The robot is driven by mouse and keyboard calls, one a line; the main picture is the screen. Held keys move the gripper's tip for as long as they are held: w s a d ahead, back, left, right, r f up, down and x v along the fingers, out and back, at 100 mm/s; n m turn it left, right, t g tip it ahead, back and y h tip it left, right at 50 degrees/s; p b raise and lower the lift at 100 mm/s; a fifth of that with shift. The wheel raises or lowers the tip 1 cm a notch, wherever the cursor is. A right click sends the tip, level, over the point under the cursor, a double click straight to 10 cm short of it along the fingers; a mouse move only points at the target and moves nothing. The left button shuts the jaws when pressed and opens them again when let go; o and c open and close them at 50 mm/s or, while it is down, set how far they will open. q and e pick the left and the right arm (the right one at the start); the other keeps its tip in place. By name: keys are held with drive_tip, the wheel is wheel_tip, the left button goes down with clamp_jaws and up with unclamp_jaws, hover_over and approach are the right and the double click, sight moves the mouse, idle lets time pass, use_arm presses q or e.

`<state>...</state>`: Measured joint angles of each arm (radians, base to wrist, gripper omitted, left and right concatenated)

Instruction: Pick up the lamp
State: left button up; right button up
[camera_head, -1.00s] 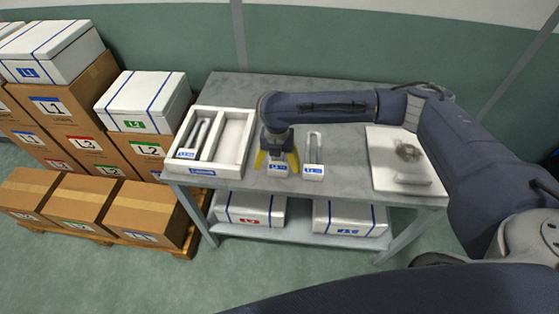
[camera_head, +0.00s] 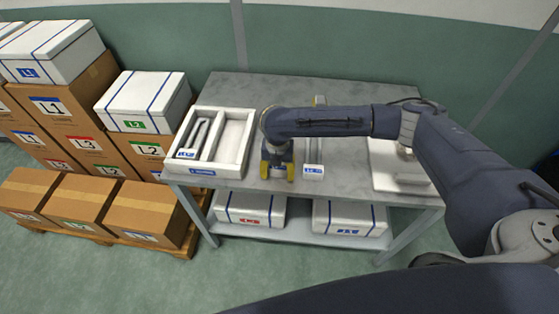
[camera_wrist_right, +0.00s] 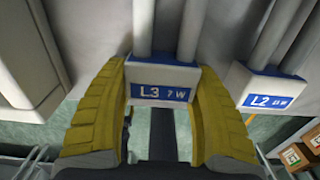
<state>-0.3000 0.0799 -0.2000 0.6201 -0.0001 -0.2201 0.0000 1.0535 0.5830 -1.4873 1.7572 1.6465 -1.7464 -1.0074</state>
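My right gripper (camera_head: 277,172) is over the front of the table, right of the white tray. In the right wrist view, its yellow fingers (camera_wrist_right: 161,105) stand on both sides of a lamp's white base with the blue label L3 7 W (camera_wrist_right: 160,92), and appear to press on it. That lamp's two pale tubes run up out of view; in the head view the gripper mostly hides it. A second lamp, labelled L2 (camera_head: 313,171), stands just right of the gripper and also shows in the wrist view (camera_wrist_right: 268,88). My left gripper is not in view.
The white foam tray (camera_head: 245,150) at the table's left holds another lamp (camera_head: 190,150); its right compartment is empty. Boxes (camera_head: 75,135) stand left of the table (camera_head: 345,155).

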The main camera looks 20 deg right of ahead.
drive_tip(key=c, duration=0.6)
drive_tip(key=shift+r, duration=0.2)
